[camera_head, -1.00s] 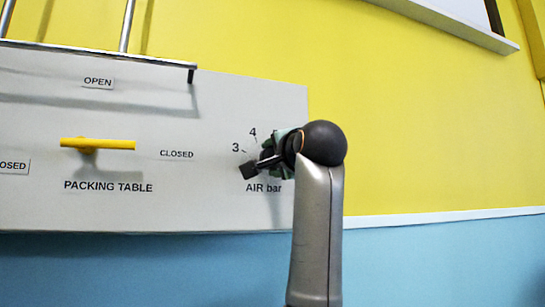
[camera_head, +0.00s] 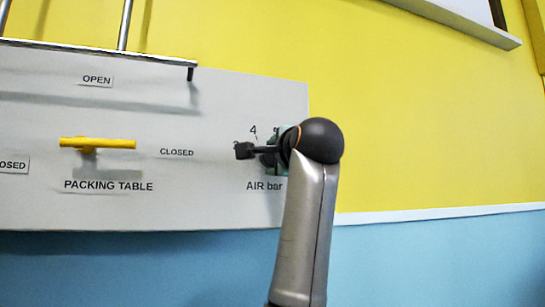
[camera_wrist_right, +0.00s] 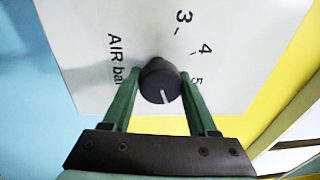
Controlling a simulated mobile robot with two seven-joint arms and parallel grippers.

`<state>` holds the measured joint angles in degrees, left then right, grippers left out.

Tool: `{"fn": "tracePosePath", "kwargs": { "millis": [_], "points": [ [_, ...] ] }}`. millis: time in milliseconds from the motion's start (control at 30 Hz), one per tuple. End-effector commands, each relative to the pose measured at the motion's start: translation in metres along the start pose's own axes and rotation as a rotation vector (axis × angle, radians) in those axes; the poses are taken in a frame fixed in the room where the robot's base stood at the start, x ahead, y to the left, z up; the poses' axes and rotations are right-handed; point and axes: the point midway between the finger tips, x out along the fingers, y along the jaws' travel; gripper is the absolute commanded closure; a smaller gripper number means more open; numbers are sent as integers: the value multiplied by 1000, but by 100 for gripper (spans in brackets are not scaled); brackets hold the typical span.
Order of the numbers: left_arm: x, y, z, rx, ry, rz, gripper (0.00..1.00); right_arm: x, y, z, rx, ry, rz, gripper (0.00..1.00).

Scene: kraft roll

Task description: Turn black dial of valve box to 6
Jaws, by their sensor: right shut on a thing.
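The black dial (camera_wrist_right: 160,82) of the valve box shows in the right wrist view, with a white mark on its face pointing down and slightly right in that picture. My right gripper (camera_wrist_right: 160,90) has its two green fingers on either side of the dial and is shut on it. In the head view my right gripper (camera_head: 272,158) is at the AIR bar scale and mostly covers the dial. The printed 3, 4 and part of the 5 show in the wrist view; the 6 is hidden. My left gripper is out of view.
The grey panel (camera_head: 220,200) also carries a yellow lever (camera_head: 97,143) labelled PACKING TABLE, with OPEN and CLOSED labels. A metal rail (camera_head: 100,55) runs above the lever. Bare yellow and blue wall lies right of the panel.

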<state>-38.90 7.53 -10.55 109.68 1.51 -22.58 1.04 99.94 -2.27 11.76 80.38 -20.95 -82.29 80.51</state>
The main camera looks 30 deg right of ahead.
Motion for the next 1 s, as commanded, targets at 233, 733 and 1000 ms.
{"fn": "tracePosePath", "kwargs": {
  "millis": [233,733,1000],
  "points": [
    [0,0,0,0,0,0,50,-1,-4,-2,3,3,-10,25],
    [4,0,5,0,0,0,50,-12,0,0,1,0,-6,13],
    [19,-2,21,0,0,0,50,-69,1,0,3,-1,-10,13]
  ]
}}
